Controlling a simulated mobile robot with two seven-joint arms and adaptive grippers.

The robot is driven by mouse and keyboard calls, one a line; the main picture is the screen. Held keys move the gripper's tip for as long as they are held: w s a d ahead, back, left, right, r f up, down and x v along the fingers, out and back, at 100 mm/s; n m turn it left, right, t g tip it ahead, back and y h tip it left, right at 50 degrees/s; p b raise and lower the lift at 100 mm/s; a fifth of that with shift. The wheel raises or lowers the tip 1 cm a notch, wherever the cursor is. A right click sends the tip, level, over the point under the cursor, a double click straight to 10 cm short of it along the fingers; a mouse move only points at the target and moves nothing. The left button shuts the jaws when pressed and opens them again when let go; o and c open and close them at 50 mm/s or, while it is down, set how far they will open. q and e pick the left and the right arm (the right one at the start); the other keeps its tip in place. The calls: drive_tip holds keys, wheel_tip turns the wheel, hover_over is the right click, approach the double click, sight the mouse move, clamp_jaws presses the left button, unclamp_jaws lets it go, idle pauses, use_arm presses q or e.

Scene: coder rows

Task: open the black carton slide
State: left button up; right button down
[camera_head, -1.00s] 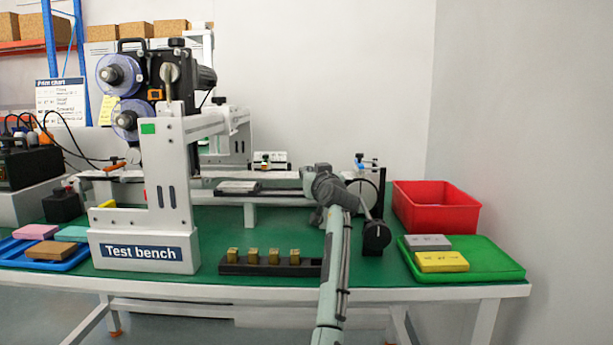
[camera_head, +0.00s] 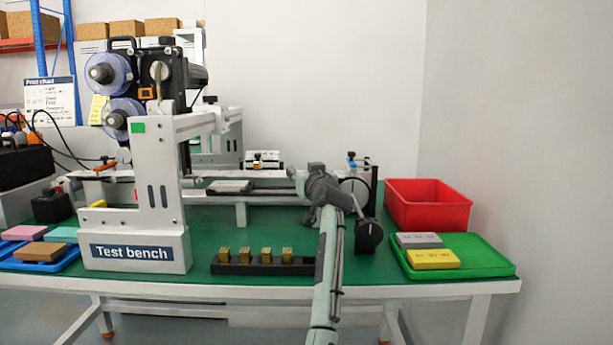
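The black carton slide (camera_head: 268,190) appears as a dark rail on the white test bench, with a grey block (camera_head: 229,187) at its left part. My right gripper is not in view.
A black holder (camera_head: 262,268) with several brass pieces stands in front. A red bin (camera_head: 428,206) and a green tray (camera_head: 503,263) with grey and yellow blocks are at the right. The label machine (camera_head: 160,200) stands left.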

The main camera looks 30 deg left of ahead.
use_arm(q)
drive_tip(key=v, duration=1.1)
drive_tip(key=shift+s+d, duration=0.15)
drive_tip(key=shift+s, duration=0.05)
